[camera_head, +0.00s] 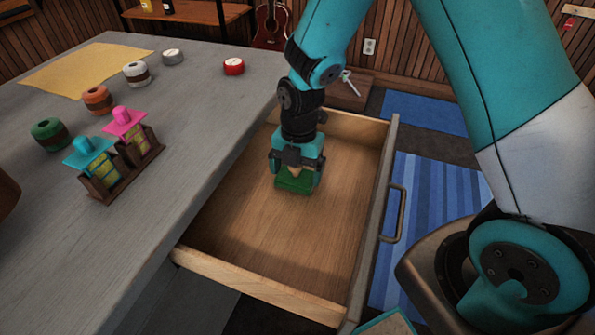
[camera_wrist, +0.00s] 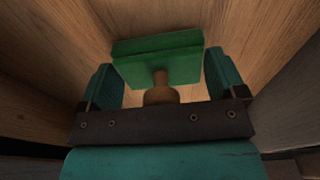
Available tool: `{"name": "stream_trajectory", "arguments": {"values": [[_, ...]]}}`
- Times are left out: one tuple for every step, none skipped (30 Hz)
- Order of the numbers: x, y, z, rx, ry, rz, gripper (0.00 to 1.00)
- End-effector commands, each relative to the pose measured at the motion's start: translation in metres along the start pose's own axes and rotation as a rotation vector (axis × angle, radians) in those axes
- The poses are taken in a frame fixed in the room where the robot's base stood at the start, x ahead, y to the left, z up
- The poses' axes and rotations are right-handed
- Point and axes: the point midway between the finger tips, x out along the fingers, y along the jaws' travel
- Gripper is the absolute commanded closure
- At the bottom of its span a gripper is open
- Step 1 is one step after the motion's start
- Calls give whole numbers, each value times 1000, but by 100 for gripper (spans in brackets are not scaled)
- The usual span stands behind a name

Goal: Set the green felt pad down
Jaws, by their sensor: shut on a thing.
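The green felt pad (camera_head: 294,182) is a green block with a wooden knob handle. My gripper (camera_head: 297,170) is shut on it and holds it inside the open wooden drawer (camera_head: 290,240), toward the drawer's far part. In the wrist view the pad (camera_wrist: 158,60) shows beyond the fingers of my gripper (camera_wrist: 162,88), with its knob (camera_wrist: 161,92) between them. The drawer's wooden floor (camera_wrist: 245,25) lies behind the pad. I cannot tell whether the pad touches the floor.
The drawer has a grey front with a handle (camera_head: 395,215). The drawer floor in front of the pad is clear.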

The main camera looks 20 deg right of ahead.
Motion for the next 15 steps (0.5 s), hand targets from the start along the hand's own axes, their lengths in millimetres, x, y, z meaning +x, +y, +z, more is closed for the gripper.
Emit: {"name": "stream_trajectory", "arguments": {"values": [[5,0,1,0,0,0,32],[5,0,1,0,-1,1,32],[5,0,1,0,-1,2,32],[4,0,1,0,-1,2,32],[4,0,1,0,-1,2,32],[4,0,1,0,-1,2,32],[4,0,1,0,-1,2,32],[4,0,1,0,-1,2,32],[6,0,1,0,-1,2,32],[7,0,1,0,-1,1,32],[8,0,1,0,-1,1,32],[7,0,1,0,-1,2,3],[7,0,1,0,-1,2,0],[7,0,1,0,-1,2,0],[7,0,1,0,-1,2,0]]}}
